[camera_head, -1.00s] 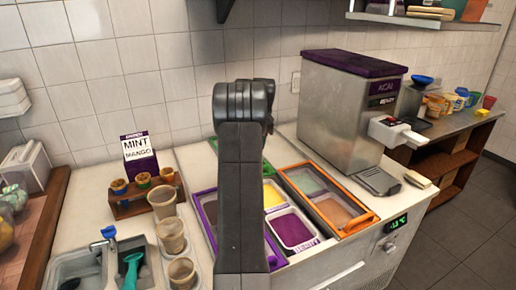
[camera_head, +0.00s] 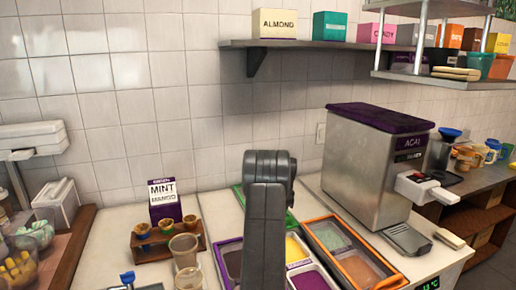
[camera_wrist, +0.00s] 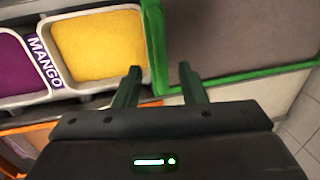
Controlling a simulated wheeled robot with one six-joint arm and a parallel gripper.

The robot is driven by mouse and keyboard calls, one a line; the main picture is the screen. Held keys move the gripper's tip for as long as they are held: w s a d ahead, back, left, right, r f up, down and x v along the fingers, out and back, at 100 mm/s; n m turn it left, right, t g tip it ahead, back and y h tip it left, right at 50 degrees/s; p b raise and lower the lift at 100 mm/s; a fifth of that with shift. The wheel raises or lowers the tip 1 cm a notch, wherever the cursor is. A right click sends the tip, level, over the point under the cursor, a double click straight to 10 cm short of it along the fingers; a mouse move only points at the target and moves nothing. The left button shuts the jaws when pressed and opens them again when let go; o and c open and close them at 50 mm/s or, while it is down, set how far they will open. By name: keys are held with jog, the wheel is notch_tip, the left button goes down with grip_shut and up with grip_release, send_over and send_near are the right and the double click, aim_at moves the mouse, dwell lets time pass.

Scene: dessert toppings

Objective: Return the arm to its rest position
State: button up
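My gripper (camera_wrist: 160,86) shows in the wrist view with its two dark fingers apart and nothing between them. It is above the topping trays, near a green-framed tray (camera_wrist: 235,80) and a tub of yellow topping (camera_wrist: 98,48) beside a "MANGO" label. In the head view my dark grey arm stands upright in the middle and hides part of the trays; the gripper itself is hidden there.
The acai machine (camera_head: 372,165) stands right of my arm, beside an orange-framed tray (camera_head: 350,255). A wooden cone holder (camera_head: 165,242) and clear cups (camera_head: 186,250) are at left. A wall shelf (camera_head: 300,44) with several boxes is above.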

jog(key=f, duration=0.3)
jog(key=shift+w+a+f+p, duration=0.15)
jog(key=shift+w+f+p, duration=0.15)
jog(key=shift+w+f, duration=0.1)
jog(key=shift+s, duration=0.45)
jog(key=shift+d+r, duration=0.1)
jog(key=shift+d, duration=0.1)
